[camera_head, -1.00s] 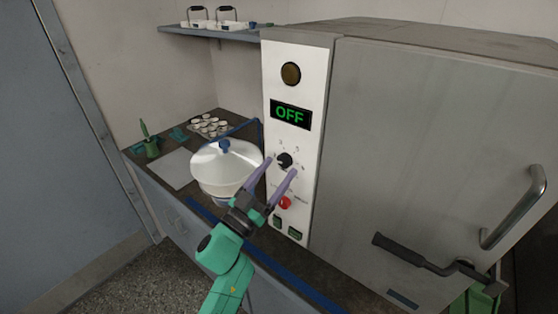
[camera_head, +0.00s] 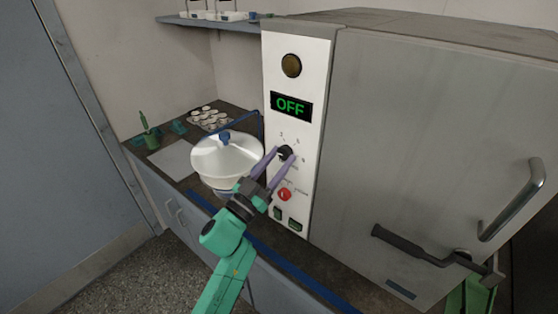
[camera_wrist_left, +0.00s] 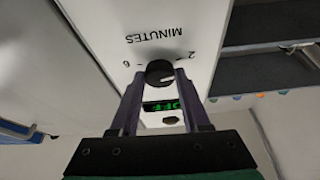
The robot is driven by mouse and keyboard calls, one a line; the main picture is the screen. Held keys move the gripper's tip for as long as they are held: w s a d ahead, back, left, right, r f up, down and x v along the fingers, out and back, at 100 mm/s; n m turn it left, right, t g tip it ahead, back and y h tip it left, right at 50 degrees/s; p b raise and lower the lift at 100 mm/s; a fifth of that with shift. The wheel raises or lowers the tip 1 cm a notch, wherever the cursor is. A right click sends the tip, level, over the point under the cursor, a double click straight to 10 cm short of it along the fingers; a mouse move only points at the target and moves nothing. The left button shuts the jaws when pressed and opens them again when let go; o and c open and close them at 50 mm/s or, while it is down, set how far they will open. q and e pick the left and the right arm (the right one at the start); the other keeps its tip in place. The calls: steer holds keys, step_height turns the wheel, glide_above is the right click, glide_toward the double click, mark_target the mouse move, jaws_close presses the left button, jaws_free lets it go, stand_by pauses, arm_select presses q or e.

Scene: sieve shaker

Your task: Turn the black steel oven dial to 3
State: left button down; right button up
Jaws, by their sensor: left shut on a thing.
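The black dial (camera_head: 286,152) sits on the white control panel of the steel oven (camera_head: 430,150). My left gripper (camera_head: 283,156) is shut on the dial, one purple finger on each side. In the left wrist view the dial (camera_wrist_left: 160,72) lies between the fingertips, with a pale mark on its face. The panel appears upside down there, with MINUTES and the figures 2 and 6 visible near the dial. Which figure the dial points to is not clear. The green display (camera_head: 291,105) reads OFF.
Below the dial are a red button (camera_head: 284,194) and dark green switches. A white lidded pot (camera_head: 228,162) stands on the counter left of the oven.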

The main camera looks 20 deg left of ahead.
arm_select(q)
steer(key=m+g+h, duration=0.1)
steer(key=m+h, duration=0.1)
steer(key=m, duration=0.2)
steer(key=shift+a, duration=0.1)
steer(key=m+g, duration=0.1)
steer(key=m, duration=0.1)
steer(key=m+g+h, duration=0.1)
steer(key=m, duration=0.2)
steer(key=shift+w+a+h, duration=0.1)
steer(key=shift+h, duration=0.2)
steer(key=m+g, duration=0.1)
steer(key=m, duration=0.3)
steer(key=shift+a+r+m+g+h, duration=0.1)
steer(key=shift+r+m+g+h, duration=0.05)
steer(key=shift+m+g+h, duration=0.25)
steer(key=shift+r+m+g, duration=0.1)
steer(key=shift+m+g, duration=0.6)
steer(key=shift+m, duration=1)
steer(key=shift+c, duration=1.9)
jaws_free()
